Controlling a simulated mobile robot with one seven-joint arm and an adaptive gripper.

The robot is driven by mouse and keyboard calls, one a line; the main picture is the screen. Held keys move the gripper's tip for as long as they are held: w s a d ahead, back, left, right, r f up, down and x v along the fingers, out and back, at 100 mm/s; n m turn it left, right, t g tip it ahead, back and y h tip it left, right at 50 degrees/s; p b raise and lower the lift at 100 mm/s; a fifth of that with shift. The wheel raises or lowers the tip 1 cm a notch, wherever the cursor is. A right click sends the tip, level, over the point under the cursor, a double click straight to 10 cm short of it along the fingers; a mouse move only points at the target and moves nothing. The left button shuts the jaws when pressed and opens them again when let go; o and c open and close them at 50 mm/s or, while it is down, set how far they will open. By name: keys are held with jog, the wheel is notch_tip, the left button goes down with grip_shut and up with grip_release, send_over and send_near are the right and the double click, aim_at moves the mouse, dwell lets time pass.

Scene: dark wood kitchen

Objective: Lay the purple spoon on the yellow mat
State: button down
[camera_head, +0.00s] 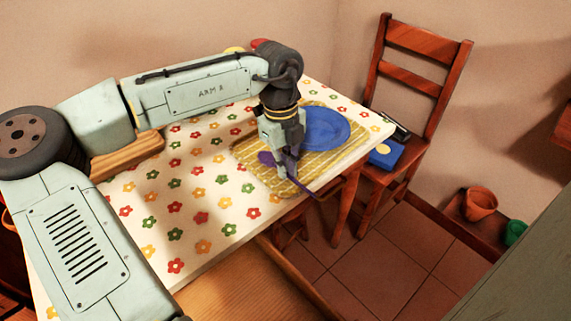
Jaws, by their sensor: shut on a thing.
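The purple spoon (266,158) is held in my gripper (285,172), which points down over the near side of the yellow mat. Its bowl end shows to the left of the fingers, and a thin handle end shows past their right, by the table's near edge. The yellow mat (250,150) has pale stripes and lies at the table's right end, with a blue plate (328,129) on it. My gripper is shut on the spoon. I cannot tell whether the spoon touches the mat, and my gripper hides the spoon's middle.
The table (152,208) has a white cloth with coloured flowers, clear left of the mat. A wooden board (128,155) lies under my arm. Red and yellow things show partly behind my arm. A wooden chair (405,95) with a blue item (386,154) on its seat stands right of the table.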

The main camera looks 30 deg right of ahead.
jog(key=shift+f, duration=0.15)
jog(key=c, duration=1.8)
grip_release()
jog(key=shift+o, duration=0.2)
notch_tip(320, 180, up, 12)
jog(key=w, duration=0.1)
jog(key=shift+a, duration=0.1)
